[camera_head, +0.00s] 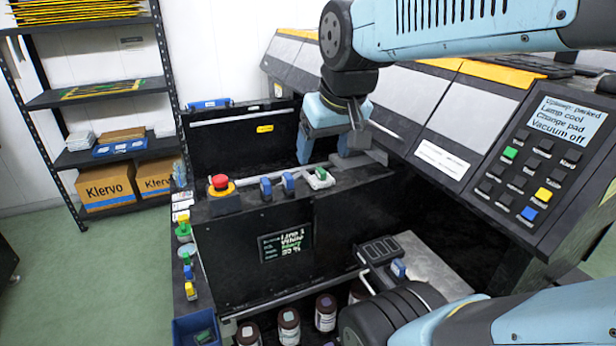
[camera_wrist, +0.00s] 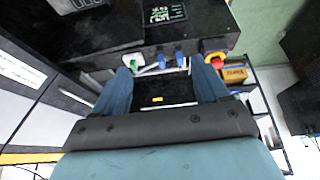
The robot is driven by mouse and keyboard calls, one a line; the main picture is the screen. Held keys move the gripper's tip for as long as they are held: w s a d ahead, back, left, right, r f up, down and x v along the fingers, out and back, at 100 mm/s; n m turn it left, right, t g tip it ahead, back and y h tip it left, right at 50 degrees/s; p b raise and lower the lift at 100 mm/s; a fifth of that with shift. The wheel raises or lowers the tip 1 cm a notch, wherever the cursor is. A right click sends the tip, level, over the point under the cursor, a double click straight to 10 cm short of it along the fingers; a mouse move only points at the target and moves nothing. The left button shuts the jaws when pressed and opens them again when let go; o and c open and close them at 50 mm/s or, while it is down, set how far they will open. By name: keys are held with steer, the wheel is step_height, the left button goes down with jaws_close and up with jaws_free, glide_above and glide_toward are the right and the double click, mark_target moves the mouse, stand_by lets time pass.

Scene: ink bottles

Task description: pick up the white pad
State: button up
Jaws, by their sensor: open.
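A white block with a green part (camera_head: 319,178), which looks like the white pad, sits on the black machine's front ledge. It also shows in the wrist view (camera_wrist: 133,62), close to the tip of the left-hand finger. My gripper (camera_head: 328,156) is open, its two blue fingers pointing down above and behind the ledge. In the wrist view my gripper (camera_wrist: 160,75) has nothing between its fingers. I cannot tell whether a finger touches the block.
Two blue clips (camera_head: 266,188) (camera_head: 288,182) and a red stop button (camera_head: 221,182) stand left of the block on the ledge. A sloped panel with a display (camera_head: 565,120) rises at right. Brown bottles (camera_head: 289,325) stand below. A shelf rack (camera_head: 100,98) stands at left.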

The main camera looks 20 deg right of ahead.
steer(key=o, duration=0.5)
steer(key=shift+g, duration=0.7)
steer(key=w, duration=0.2)
steer(key=w+d, duration=0.1)
steer(key=w, duration=0.1)
steer(key=w+d, duration=0.1)
steer(key=w, duration=0.2)
steer(key=shift+r, duration=0.2)
steer(key=shift+c, duration=0.2)
steer(key=g, duration=0.4)
glide_above(321, 170)
step_height(321, 170, down, 12)
steer(key=f, duration=0.7)
steer(key=shift+d+f, duration=0.25)
steer(key=shift+f, duration=0.1)
steer(key=shift+w+a+f, duration=0.1)
steer(key=shift+f, duration=1.25)
steer(key=shift+a+f, duration=0.1)
steer(key=shift+f, duration=1.2)
